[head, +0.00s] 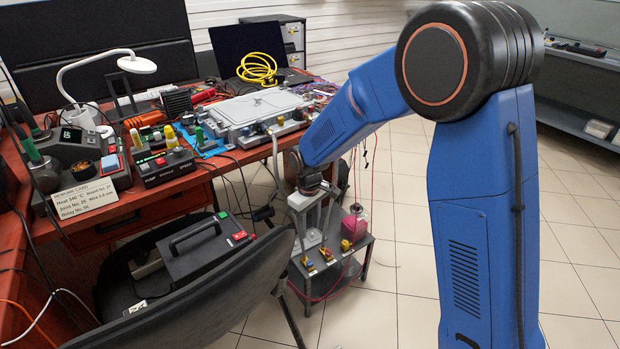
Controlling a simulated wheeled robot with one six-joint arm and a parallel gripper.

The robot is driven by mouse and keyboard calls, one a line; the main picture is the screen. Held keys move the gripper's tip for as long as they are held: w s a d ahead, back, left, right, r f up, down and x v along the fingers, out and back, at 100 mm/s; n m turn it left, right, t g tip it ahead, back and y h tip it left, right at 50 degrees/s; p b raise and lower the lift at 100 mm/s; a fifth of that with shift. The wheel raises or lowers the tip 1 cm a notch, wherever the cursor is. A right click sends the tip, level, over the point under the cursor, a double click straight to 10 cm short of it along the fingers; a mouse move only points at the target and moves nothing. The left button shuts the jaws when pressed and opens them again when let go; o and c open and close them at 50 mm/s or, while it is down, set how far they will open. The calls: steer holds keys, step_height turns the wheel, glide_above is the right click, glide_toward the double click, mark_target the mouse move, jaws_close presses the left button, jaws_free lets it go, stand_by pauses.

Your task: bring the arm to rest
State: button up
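My blue arm comes in from the right and bends down to the left. My gripper (313,238) is small in the view and points downward over the small grey cart (335,265) beside the workbench. Its two pale fingers look apart, and I see nothing held between them. The fingertips are close above the cart's top in the picture; whether they touch anything there is too small to tell. Coolant hose parts, with yellow, red and blue fittings (326,253), sit along the cart's front. A pink container (354,224) stands at its back right.
The red workbench (150,205) at left holds a white lamp (138,64), a grey plate unit (255,108), a laptop with a coiled yellow hose (258,68) and several devices. A dark chair (215,295) stands in front, near the cart. Tiled floor (390,240) is clear right of the cart.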

steer(key=s+d+r+m+t, duration=0.1)
steer(key=s+d+r+m, duration=0.1)
steer(key=s+d+r, duration=0.5)
steer(key=s+d+r+m+t, duration=0.1)
steer(key=s+d+r+m, duration=0.15)
steer(key=d+r, duration=0.85)
steer(key=s+d+r+m+t, duration=0.1)
steer(key=s+d+r+m, duration=0.1)
steer(key=s+d, duration=0.4)
steer(key=s+d+r+m+t, duration=0.1)
steer(key=s+d+r+m, duration=0.2)
steer(key=s, duration=1.1)
steer(key=d, duration=0.3)
steer(key=shift+s+t, duration=0.4)
